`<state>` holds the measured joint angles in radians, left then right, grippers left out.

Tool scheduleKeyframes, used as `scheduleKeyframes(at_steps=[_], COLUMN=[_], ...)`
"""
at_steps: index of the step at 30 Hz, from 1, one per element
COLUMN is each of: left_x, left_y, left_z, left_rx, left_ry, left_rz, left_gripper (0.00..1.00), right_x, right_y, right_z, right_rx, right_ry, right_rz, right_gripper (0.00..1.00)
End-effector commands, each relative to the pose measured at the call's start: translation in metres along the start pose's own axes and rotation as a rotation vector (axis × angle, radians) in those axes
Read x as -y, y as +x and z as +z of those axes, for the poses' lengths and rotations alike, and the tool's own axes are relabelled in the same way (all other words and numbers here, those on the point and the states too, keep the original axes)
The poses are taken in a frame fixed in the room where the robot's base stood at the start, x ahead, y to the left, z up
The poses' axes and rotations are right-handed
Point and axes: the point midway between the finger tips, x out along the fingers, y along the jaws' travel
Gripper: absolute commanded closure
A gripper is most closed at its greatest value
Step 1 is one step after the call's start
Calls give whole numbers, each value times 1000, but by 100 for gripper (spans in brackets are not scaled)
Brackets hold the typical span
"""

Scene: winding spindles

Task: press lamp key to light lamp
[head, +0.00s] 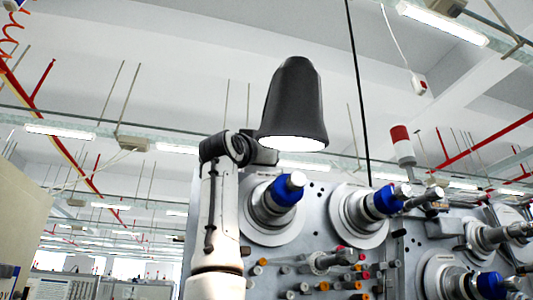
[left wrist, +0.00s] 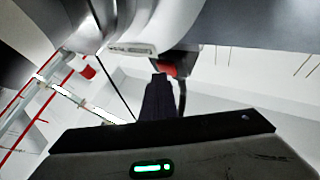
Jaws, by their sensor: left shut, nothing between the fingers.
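In the head view a black bell-shaped lamp (head: 295,100) hangs mouth down in front of the machine. Its underside is bright white. A pale upright with a dark joint stands just left of it. In the left wrist view my left gripper (left wrist: 161,78) shows as dark fingers, shut and empty. A small red part (left wrist: 173,68) in a dark housing is close to the fingertips. I cannot tell whether it is the lamp key, or whether the fingers touch it. I make out neither gripper in the head view. My right gripper is out of view.
Behind the lamp stands a grey machine panel (head: 320,199) with several blue-collared spindles and coloured knobs. A red and white signal light (head: 402,146) rises at the right. A thin black cable (head: 358,80) hangs beside the lamp. The space at the left is more open.

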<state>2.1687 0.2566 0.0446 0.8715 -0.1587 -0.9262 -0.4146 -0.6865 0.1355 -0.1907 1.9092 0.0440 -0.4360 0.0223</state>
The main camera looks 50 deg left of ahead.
Motion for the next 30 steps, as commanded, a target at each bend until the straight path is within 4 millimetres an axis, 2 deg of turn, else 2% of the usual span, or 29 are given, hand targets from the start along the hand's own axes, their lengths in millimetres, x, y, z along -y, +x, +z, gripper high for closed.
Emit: scheduleKeyframes(at_steps=[9, 22, 30], left_x=[-8, -10, -23], left_y=[-11, -14, -31], left_z=[-6, -9, -20], left_rx=[0, 0, 0], left_ry=[0, 1, 0], left_rz=[0, 0, 2], left_gripper=[100, 100, 100], right_x=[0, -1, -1], right_y=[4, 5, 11], right_z=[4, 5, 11], right_rx=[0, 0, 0], right_ry=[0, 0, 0], right_rz=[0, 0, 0], right_gripper=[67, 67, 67])
